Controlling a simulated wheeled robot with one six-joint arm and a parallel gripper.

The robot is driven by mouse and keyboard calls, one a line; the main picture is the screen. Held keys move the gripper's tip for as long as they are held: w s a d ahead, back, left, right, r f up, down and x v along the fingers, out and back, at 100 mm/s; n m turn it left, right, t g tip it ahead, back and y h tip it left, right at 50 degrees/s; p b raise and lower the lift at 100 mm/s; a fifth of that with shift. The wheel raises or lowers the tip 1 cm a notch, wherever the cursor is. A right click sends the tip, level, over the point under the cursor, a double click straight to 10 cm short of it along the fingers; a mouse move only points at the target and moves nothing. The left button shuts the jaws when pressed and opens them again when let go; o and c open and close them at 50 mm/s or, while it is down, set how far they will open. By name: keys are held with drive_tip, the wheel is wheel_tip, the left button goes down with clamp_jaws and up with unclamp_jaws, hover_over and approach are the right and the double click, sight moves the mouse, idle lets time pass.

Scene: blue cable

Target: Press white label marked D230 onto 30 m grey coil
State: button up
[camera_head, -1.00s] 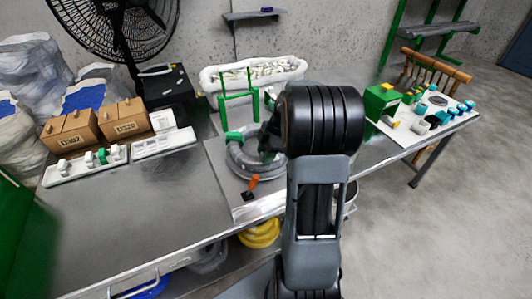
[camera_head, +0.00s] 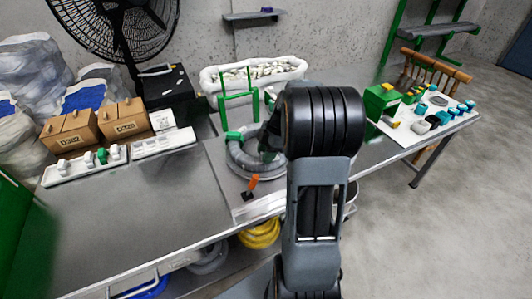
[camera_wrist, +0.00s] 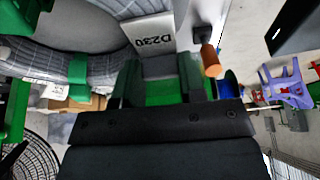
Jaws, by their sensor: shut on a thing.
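The grey coil (camera_head: 240,155) lies on the bench near the picture's middle, with a green tie on its left side. In the wrist view the coil (camera_wrist: 45,60) fills the upper left, with its green tie (camera_wrist: 78,72). The white label marked D230 (camera_wrist: 150,32) is just beyond my gripper's fingertips, beside the coil's curve. My gripper (camera_wrist: 160,80) is shut on the label. I cannot tell whether the label touches the coil. In the head view my gripper (camera_head: 268,148) is over the coil's right side, partly hidden by my arm, and the label is not visible there.
An orange-handled tool (camera_head: 252,183) stands in front of the coil, close right of the gripper in the wrist view (camera_wrist: 210,60). A green frame (camera_head: 238,98) stands behind the coil. Boxes (camera_head: 122,118) and white trays (camera_head: 85,167) are at left. The bench front left is clear.

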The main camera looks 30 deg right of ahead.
drive_tip(key=shift+f, duration=0.15)
drive_tip(key=o, duration=1.1)
drive_tip(key=shift+r+p, duration=2.15)
drive_tip(key=shift+r, duration=1.5)
